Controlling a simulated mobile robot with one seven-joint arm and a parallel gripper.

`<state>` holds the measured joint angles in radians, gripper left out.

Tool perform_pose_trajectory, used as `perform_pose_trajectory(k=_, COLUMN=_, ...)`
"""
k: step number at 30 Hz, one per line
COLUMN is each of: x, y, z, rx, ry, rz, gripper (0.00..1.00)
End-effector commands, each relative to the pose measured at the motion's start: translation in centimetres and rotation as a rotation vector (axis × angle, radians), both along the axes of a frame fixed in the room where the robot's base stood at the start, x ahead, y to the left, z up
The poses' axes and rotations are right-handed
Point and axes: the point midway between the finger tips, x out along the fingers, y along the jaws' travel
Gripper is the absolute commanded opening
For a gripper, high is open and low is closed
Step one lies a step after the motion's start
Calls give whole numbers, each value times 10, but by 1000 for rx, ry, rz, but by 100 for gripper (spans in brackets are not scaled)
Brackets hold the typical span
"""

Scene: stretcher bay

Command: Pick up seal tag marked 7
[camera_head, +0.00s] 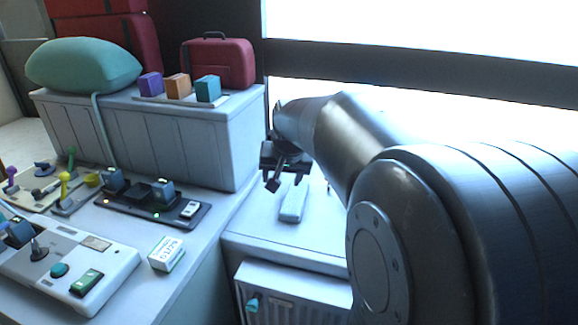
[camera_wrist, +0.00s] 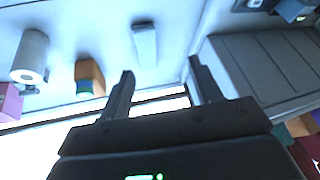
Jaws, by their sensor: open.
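I cannot read a 7 on anything in either view, so I cannot tell which thing is the seal tag. My gripper (camera_head: 285,184) is open and empty above the pale counter right of the grey chest. Its two dark fingers also show spread apart in the wrist view (camera_wrist: 160,68). A pale, flat, oblong piece (camera_head: 293,203) lies on that counter just below my gripper. In the wrist view a similar pale oblong piece (camera_wrist: 145,44) lies beyond the fingertips, apart from them; no marking on it is legible.
A grey ribbed chest (camera_head: 165,140) bears a green cushion (camera_head: 83,64) and a red case (camera_head: 219,64). A dark tray (camera_head: 135,210), a white box (camera_head: 167,253) and a control panel (camera_head: 60,262) stand at left. The wrist view shows a white roll (camera_wrist: 31,52) and an orange block (camera_wrist: 90,72).

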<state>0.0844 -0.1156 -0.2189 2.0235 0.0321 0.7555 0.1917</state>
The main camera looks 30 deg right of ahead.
Motion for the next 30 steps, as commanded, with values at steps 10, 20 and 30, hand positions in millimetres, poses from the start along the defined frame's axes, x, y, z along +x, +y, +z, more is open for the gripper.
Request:
perform_pose_trajectory(k=10, x=90, y=-109, z=-46, rx=-33, ry=11, rz=-244, gripper=58)
perform_pose_trajectory(k=20, x=149, y=-213, z=-108, rx=-122, ry=15, rz=-428, gripper=58)
perform_pose_trajectory(k=30, x=172, y=-264, z=-146, rx=-182, ry=12, rz=-503, gripper=58)
